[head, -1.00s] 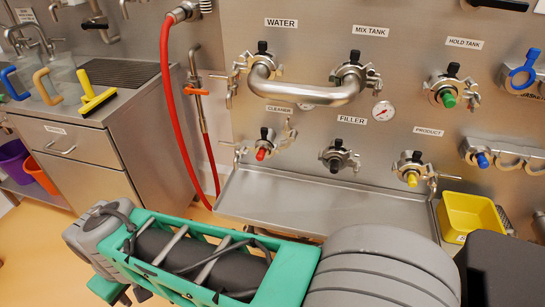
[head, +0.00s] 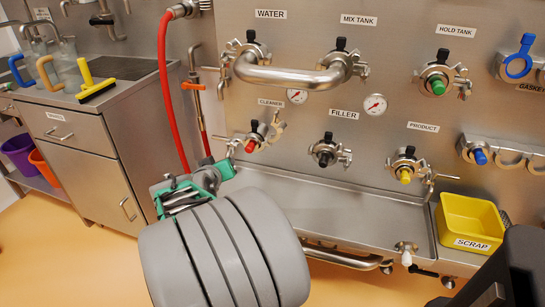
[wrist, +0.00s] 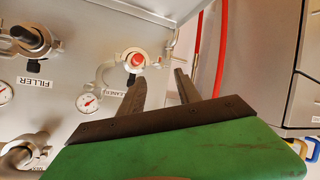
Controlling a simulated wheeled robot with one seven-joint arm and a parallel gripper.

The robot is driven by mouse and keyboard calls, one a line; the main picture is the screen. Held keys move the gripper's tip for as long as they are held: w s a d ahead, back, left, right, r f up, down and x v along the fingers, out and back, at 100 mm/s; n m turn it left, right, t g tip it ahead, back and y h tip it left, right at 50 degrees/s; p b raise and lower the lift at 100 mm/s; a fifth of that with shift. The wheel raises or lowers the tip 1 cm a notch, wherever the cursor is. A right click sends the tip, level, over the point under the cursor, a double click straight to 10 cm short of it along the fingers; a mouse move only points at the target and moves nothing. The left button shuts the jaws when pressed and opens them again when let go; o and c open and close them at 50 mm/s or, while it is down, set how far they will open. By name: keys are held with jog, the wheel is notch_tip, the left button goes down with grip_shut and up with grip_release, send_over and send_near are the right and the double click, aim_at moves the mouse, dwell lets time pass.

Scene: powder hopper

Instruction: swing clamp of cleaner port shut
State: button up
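The cleaner port (head: 253,139) has a red plug and sits under its CLEANER label on the steel panel. Its swing clamp (head: 277,126) stands out to the port's right in the head view, swung away from the plug. In the wrist view, which is turned upside down, the red-plugged port (wrist: 137,60) is ahead of the fingers and the curved clamp arm (wrist: 103,73) shows on its left. My gripper (wrist: 160,78) is open, with two dark fingers apart and nothing visible between them. One fingertip appears close below the port; contact cannot be told.
A steel pipe (head: 292,76) bridges the water and mix tank ports above. The filler port (head: 326,151) and product port (head: 405,166) are to the right. A red hose (head: 172,90) hangs at the left. A steel trough and a yellow scrap bin (head: 470,222) are below.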

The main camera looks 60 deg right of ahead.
aim_at(280, 131)
jog(key=s+d+r+m+g+h+b, duration=0.1)
jog(key=s+d+r+g+h+b, duration=0.15)
jog(key=s+d+h, duration=0.6)
jog(key=d, duration=0.4)
jog(key=d+y+p, duration=0.1)
jog(key=d, duration=0.2)
jog(key=d+r+y+p, duration=0.1)
jog(key=d, duration=0.3)
jog(key=shift+s+d, duration=0.3)
jog(key=shift+d, duration=0.05)
jog(key=shift+w+d+r, duration=0.1)
jog(key=shift+d+r, duration=0.05)
jog(key=shift+r, duration=0.15)
